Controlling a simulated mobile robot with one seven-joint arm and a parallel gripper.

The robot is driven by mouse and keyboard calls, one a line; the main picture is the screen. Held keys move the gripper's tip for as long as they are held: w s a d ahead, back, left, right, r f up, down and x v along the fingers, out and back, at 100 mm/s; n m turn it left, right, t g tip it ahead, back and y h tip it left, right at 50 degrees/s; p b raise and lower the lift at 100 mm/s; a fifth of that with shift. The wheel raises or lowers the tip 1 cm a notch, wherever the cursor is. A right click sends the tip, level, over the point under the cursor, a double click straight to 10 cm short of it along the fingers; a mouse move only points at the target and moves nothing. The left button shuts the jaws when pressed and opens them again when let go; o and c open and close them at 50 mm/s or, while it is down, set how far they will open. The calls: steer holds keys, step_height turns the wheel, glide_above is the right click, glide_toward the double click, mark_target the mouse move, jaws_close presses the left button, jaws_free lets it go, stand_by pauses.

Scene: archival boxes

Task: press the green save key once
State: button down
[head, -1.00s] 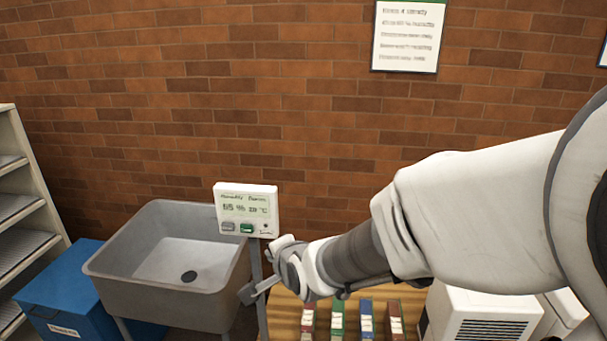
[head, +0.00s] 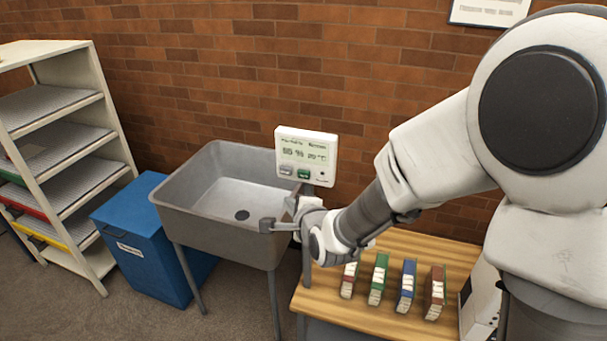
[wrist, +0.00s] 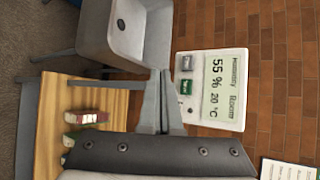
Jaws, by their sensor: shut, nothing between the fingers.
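The green save key (head: 304,174) is on the lower front of a white humidity monitor (head: 318,142), beside a grey key (head: 287,170). In the wrist view the monitor (wrist: 227,88) appears turned sideways, with the green key (wrist: 186,88) at its left edge near my fingertips. It reads 55 % and 20 °C.
A grey sink (head: 227,237) stands left of the monitor, with a blue bin (head: 140,240) beside it. A wooden table (head: 345,312) holds several small boxes. A shelf rack (head: 118,160) stands at far left, and a brick wall is behind.

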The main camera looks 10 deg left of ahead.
mark_target(300, 178)
steer(key=w+p, duration=0.1)
steer(key=w, duration=0.6)
steer(key=shift+w+d, duration=0.25)
steer(key=shift+d, duration=0.05)
steer(key=shift+w, duration=0.1)
stand_by(1.6)
steer(key=shift+w, duration=0.3)
steer(key=shift+w+d, duration=0.1)
steer(key=shift+w, duration=0.35)
stand_by(0.7)
steer(key=shift+s+b, duration=0.1)
steer(key=shift+b, duration=0.2)
steer(key=shift+s+b, duration=0.3)
steer(key=shift+s, duration=0.45)
steer(key=shift+s, duration=0.1)
